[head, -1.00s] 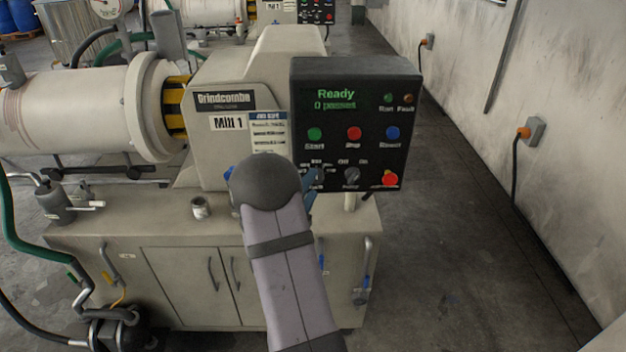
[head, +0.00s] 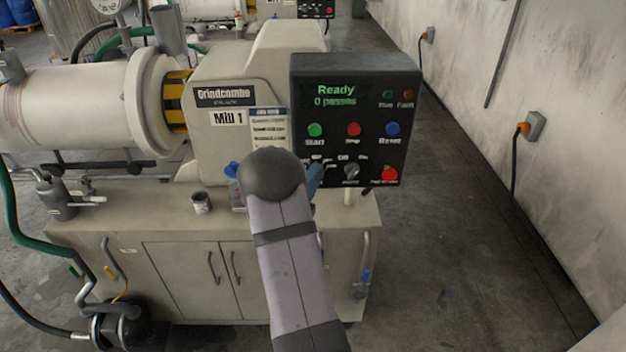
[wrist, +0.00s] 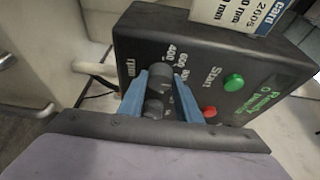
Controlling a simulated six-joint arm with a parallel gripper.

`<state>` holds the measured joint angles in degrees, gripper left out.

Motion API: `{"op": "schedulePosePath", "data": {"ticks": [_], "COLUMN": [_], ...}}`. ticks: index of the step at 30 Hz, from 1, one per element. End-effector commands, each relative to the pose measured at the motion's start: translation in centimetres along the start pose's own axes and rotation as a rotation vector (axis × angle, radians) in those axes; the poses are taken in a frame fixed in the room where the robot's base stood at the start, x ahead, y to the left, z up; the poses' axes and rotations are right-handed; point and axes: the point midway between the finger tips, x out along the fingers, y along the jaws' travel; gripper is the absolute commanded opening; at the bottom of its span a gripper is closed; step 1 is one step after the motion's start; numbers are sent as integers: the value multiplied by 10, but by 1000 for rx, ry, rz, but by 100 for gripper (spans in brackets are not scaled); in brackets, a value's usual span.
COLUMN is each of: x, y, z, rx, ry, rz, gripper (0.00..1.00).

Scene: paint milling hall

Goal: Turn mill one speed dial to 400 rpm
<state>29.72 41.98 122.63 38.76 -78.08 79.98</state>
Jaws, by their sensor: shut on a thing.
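The Mill 1 control panel (head: 355,105) is a dark box on the mill's right end. Its green screen reads "Ready, 0 passes". The speed dial (wrist: 159,73) is a dark grey knob at the panel's lower left, with 400, 600 and rpm labels beside it in the wrist view. My gripper (wrist: 162,78) has its two blue fingers on either side of the dial, shut on it. I cannot make out the dial's pointer or setting.
Start (head: 315,130), stop (head: 353,129) and reset (head: 392,129) buttons sit above the dial. An Off/On switch (head: 351,171) is just right of it, then a red knob (head: 389,174). A small cup (head: 201,203) stands on the cabinet top. The floor at right is clear.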

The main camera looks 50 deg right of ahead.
Motion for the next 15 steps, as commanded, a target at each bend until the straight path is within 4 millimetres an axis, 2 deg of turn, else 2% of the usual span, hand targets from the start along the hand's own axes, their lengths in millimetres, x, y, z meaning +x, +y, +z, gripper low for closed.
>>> {"op": "schedulePosePath", "data": {"ticks": [8, 15], "x": [0, 0], "y": [7, 12], "z": [0, -1], "rx": [-88, -255], "ry": [0, 1], "rz": [-38, -108], "gripper": [8, 8]}}
